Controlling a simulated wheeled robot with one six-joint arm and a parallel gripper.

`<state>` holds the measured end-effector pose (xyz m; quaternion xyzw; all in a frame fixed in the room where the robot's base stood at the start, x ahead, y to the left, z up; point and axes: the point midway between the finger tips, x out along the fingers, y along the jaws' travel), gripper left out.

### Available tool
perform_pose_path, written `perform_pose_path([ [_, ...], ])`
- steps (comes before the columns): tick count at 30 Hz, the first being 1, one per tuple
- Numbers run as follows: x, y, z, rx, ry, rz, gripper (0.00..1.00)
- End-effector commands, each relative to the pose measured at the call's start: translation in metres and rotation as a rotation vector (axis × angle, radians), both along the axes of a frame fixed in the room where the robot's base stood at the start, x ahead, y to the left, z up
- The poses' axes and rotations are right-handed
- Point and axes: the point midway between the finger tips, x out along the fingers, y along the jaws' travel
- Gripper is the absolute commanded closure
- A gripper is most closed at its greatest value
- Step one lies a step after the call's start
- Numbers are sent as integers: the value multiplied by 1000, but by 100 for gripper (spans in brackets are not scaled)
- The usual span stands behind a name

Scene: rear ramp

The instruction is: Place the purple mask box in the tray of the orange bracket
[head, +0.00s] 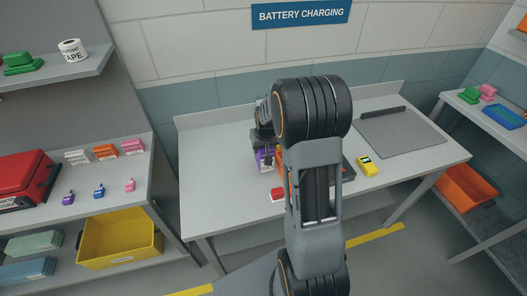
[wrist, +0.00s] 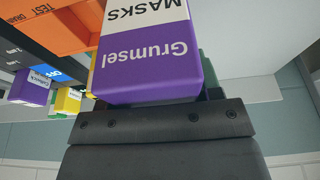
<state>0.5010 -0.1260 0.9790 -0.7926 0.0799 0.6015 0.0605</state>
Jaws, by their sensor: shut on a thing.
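The purple mask box (wrist: 148,55), with a white band reading MASKS, fills the upper middle of the wrist view, shown upside down. My gripper (head: 264,142) is shut on it; a dark finger runs across the box's near edge in the wrist view. In the head view a purple patch of the box (head: 262,156) shows beneath my gripper. The orange bracket (wrist: 48,28) is close beside the box in the wrist view, and a small part of it (head: 282,164) shows in the head view. My arm hides most of the bracket and its tray.
A red-and-white item (head: 278,194) and a yellow device (head: 368,166) are on the grey workbench (head: 218,200). A flat grey plate (head: 402,134) lies at its right. Shelves stand left and right, with a red case (head: 24,178) and a yellow bin (head: 120,240) at left.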

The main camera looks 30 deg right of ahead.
Motion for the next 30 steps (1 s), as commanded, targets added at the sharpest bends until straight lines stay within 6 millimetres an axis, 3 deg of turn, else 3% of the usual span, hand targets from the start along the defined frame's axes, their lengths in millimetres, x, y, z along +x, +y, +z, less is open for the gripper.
perform_pose_path([
  [8, 2, -1, -30, 0, 2, 1, 73],
  [22, 2, -1, -38, 0, 0, 0, 73],
  [23, 1, -1, -37, 0, 1, 0, 40],
  [30, 1, -1, -36, 0, 1, 0, 17],
])
